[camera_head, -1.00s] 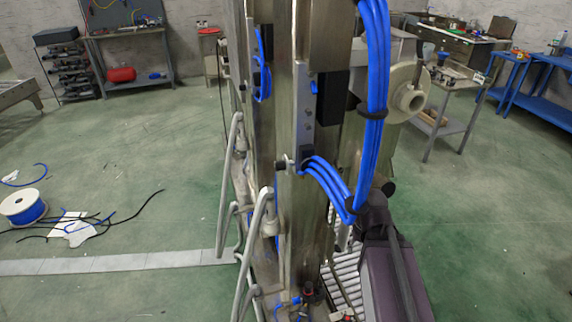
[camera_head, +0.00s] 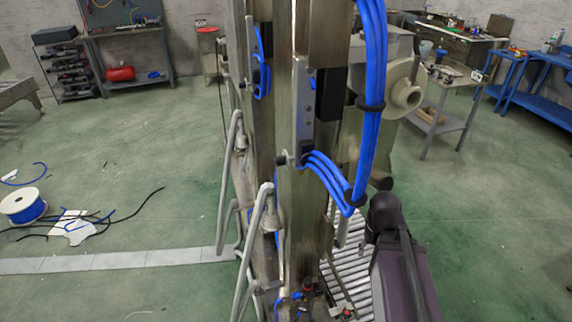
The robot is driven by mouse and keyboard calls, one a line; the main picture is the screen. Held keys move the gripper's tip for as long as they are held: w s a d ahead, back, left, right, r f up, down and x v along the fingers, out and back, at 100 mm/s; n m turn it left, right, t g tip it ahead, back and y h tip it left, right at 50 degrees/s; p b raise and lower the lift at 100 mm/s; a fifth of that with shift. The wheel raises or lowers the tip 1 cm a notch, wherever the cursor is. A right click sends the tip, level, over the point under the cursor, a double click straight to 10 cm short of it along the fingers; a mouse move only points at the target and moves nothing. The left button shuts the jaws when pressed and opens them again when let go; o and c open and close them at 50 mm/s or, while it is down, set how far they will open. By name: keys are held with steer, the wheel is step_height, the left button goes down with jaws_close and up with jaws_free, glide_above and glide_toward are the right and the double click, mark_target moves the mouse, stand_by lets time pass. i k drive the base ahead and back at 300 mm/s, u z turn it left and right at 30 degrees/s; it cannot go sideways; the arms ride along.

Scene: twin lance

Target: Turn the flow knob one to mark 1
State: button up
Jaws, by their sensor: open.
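Flow knob one cannot be picked out for certain. Small dark and red fittings with blue tubes (camera_head: 307,287) show low on the steel machine (camera_head: 300,210), too small to tell whether one is the knob; no mark can be read. My arm (camera_head: 400,262), dark purple with a black joint at its upper end, stands at the lower right, just right of the machine. My gripper cannot be seen; no fingertips show.
The machine's tall columns fill the middle, with blue hoses (camera_head: 372,110) looping down and grey bent bars (camera_head: 262,235) on the left. A roller conveyor (camera_head: 347,268) lies between machine and arm. A cable reel (camera_head: 22,206) and loose cables lie on the left floor.

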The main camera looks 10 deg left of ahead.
mark_target(281, 160)
steer(key=z, duration=0.1)
steer(key=k, duration=1.15)
steer(key=u, duration=1.35)
steer(key=i, duration=1)
